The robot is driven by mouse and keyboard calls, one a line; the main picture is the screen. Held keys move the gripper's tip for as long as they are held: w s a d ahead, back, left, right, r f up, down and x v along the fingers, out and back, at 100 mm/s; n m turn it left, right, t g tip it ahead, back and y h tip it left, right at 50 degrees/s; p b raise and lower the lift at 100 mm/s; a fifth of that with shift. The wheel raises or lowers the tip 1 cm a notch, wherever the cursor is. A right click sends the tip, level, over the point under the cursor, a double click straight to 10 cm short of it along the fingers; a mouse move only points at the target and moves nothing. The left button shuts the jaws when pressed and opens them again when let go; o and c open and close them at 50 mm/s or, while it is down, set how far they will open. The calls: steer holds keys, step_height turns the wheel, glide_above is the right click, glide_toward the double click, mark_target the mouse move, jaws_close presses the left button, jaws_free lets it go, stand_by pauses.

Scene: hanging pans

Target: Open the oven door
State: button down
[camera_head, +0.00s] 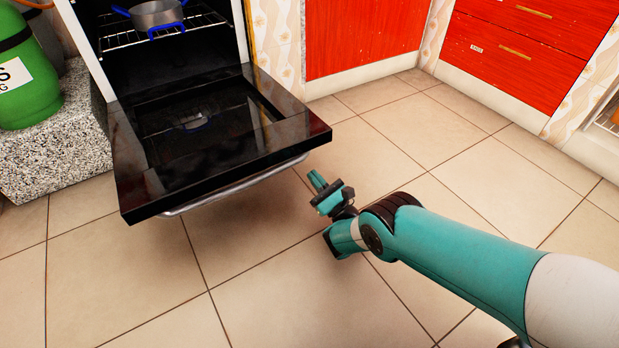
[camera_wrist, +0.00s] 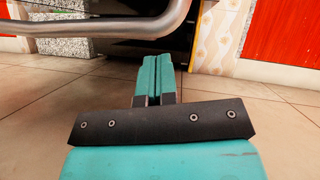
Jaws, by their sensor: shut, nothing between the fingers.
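The oven door (camera_head: 215,140) is black and hangs folded down, close to level, in front of the open oven cavity (camera_head: 165,55). Its silver handle bar (camera_head: 235,188) runs along the front edge, on the underside. The handle also shows in the wrist view (camera_wrist: 110,28), above and beyond the fingers. My gripper (camera_head: 316,180) is to the right of the door's front right corner and lower than the door. In the wrist view my gripper's teal fingers (camera_wrist: 155,75) are together with nothing between them. It appears apart from the handle.
A grey pot with blue handles (camera_head: 157,14) sits on the oven rack (camera_head: 120,40). A green gas cylinder (camera_head: 28,75) stands on a speckled stone block (camera_head: 60,140) at left. Red cabinets (camera_head: 365,35) line the back right. The tiled floor (camera_head: 260,290) in front is clear.

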steer(key=shift+b+x, duration=1.35)
steer(key=shift+x, duration=0.2)
